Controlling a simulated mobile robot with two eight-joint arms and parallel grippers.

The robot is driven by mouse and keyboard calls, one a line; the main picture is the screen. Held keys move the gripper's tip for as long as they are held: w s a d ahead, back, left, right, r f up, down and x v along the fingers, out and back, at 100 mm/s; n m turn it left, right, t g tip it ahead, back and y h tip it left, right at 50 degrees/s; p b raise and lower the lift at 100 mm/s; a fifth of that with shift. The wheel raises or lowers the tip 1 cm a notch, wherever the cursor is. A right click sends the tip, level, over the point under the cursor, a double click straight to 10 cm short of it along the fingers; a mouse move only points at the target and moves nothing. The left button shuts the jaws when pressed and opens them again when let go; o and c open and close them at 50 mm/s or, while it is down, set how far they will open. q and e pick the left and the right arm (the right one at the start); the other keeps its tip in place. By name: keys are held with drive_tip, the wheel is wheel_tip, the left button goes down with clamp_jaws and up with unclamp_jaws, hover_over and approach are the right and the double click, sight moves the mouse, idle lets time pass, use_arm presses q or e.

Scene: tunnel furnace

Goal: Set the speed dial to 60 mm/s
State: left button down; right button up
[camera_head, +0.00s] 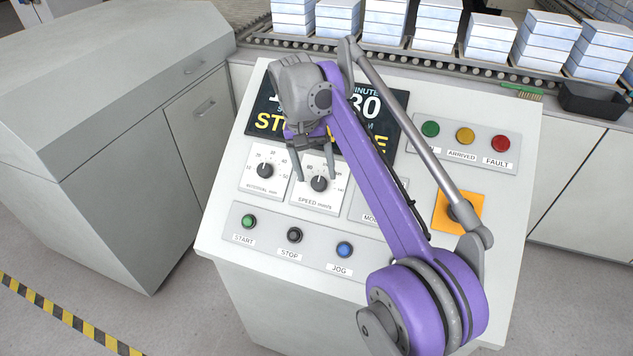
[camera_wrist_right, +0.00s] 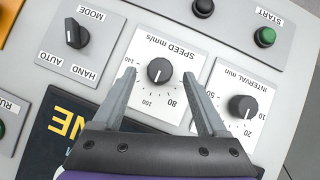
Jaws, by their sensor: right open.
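The speed dial (camera_head: 319,183) is a round black knob on a white plate marked SPEED mm/s, on the sloping control panel. It shows upside down in the right wrist view (camera_wrist_right: 159,70), with 80, 100 and 140 readable around it. Its white pointer line seems to point toward the 100 side, but it is too small to read exactly. My right gripper (camera_head: 316,173) is open over the speed plate. In the right wrist view its fingertips (camera_wrist_right: 159,75) lie on either side of the knob, with gaps. I cannot tell their height above the panel. My left gripper is out of view.
The interval dial (camera_head: 265,170) is close on the left; the mode switch (camera_wrist_right: 76,33) is on the other side. Start (camera_head: 249,221), stop (camera_head: 295,235) and jog (camera_head: 344,250) buttons line the front.

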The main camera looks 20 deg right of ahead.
sight(319, 184)
drive_tip(key=shift+d+f, duration=0.25)
drive_tip(key=shift+f, duration=0.95)
clamp_jaws()
